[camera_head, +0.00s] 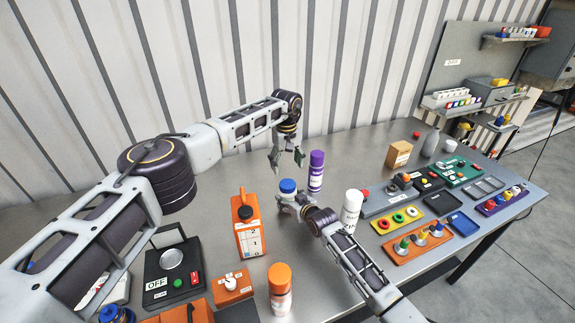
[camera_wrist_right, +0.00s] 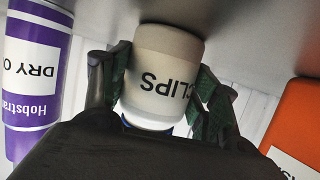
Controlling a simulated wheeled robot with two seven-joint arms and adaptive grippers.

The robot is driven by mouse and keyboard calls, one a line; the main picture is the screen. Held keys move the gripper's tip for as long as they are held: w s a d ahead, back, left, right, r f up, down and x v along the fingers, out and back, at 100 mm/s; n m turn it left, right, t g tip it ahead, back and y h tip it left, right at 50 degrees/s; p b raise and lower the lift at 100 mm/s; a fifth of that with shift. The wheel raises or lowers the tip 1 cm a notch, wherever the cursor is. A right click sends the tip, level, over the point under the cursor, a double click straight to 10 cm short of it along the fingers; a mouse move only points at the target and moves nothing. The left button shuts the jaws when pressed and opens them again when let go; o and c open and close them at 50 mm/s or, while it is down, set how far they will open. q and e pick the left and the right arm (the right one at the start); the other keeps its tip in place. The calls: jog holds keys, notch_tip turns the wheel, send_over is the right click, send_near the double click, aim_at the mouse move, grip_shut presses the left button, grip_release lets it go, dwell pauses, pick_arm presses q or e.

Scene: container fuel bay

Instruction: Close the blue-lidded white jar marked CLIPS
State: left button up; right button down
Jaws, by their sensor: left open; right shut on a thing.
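The white jar marked CLIPS (camera_wrist_right: 165,85) appears upside down in the right wrist view. In the head view its blue lid (camera_head: 288,186) sits at the jar's top; how tightly it sits I cannot tell. My right gripper (camera_head: 287,201) is shut on the jar's body, one finger on each side, and hides most of the body in the head view. My left gripper (camera_head: 288,158) is open and empty, pointing down, a little above the blue lid and apart from it.
A purple spray can (camera_head: 316,172) stands close to the right of the jar, and a white can (camera_head: 351,210) stands beside my right arm. An orange canister (camera_head: 249,232) stands to the left. An orange-capped bottle (camera_head: 280,290) is in front. Trays and panels fill the right side.

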aim_at(288, 184)
pick_arm(q)
jog(key=n, duration=0.7)
jog(key=shift+s+d, duration=0.1)
jog(key=shift+s, duration=0.1)
jog(key=n, duration=0.6)
jog(key=shift+s, duration=0.15)
jog(key=n, duration=0.7)
jog(key=shift+s, duration=0.1)
jog(key=n, duration=0.6)
jog(key=shift+n, duration=0.3)
jog(key=shift+f, duration=0.15)
jog(key=shift+f, duration=3.9)
jog(key=shift+c, duration=0.3)
